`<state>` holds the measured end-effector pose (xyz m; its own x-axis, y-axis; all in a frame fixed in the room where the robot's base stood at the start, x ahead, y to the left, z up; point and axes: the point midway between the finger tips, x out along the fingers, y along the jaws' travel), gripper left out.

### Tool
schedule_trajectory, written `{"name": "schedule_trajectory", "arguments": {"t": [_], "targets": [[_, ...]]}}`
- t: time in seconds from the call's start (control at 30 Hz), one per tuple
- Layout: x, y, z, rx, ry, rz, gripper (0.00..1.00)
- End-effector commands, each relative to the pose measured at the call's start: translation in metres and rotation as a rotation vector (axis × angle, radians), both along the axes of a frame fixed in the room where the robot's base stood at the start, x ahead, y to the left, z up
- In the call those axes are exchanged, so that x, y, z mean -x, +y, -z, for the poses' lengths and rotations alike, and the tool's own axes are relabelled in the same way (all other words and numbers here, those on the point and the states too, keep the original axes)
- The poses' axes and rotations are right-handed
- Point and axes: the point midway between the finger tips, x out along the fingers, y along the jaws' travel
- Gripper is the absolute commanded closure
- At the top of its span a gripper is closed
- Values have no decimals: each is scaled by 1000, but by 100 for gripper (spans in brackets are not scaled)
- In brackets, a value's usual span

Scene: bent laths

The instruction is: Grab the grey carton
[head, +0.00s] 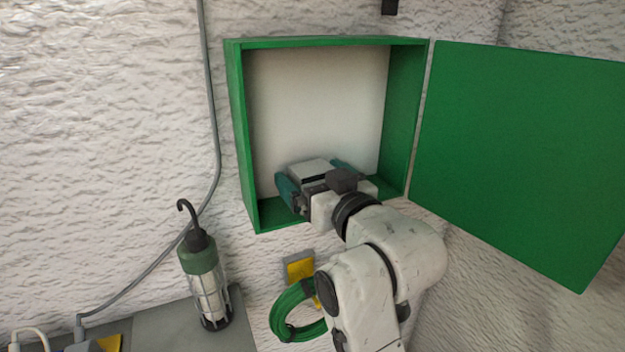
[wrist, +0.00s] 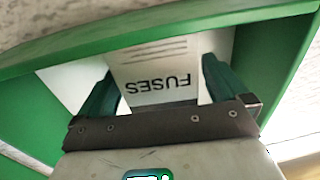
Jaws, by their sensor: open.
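The grey carton (head: 313,168) stands on the floor of the open green wall cabinet, its pale top showing in the head view. In the wrist view the carton (wrist: 160,55) shows a whitish face with lines of print and the upside-down word FUSES. My gripper (head: 314,180) reaches into the cabinet, its teal fingers on either side of the carton. In the wrist view my gripper (wrist: 160,82) is open, with the carton's face between the fingers. I cannot tell if either finger touches it. My wrist hides the carton's lower part in the head view.
The green cabinet (head: 238,140) has side walls close around my gripper. Its door (head: 520,150) hangs open at the right. Below are a coiled green cable (head: 293,325) and a yellow pad (head: 300,270). A caged work lamp (head: 205,280) stands at the lower left.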

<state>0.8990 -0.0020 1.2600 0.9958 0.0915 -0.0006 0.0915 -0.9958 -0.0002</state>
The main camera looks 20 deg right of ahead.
Motion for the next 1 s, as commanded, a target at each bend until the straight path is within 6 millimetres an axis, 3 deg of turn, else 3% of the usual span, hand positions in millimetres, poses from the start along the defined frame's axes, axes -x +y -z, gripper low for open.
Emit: {"name": "schedule_trajectory", "arguments": {"t": [0.2, 0.47, 1.0], "targets": [[-22, 3, -1, 0, 0, -1, 0], [-23, 3, 0, 0, 0, -1, 1], [-23, 2, 0, 0, 0, -1, 53]]}}
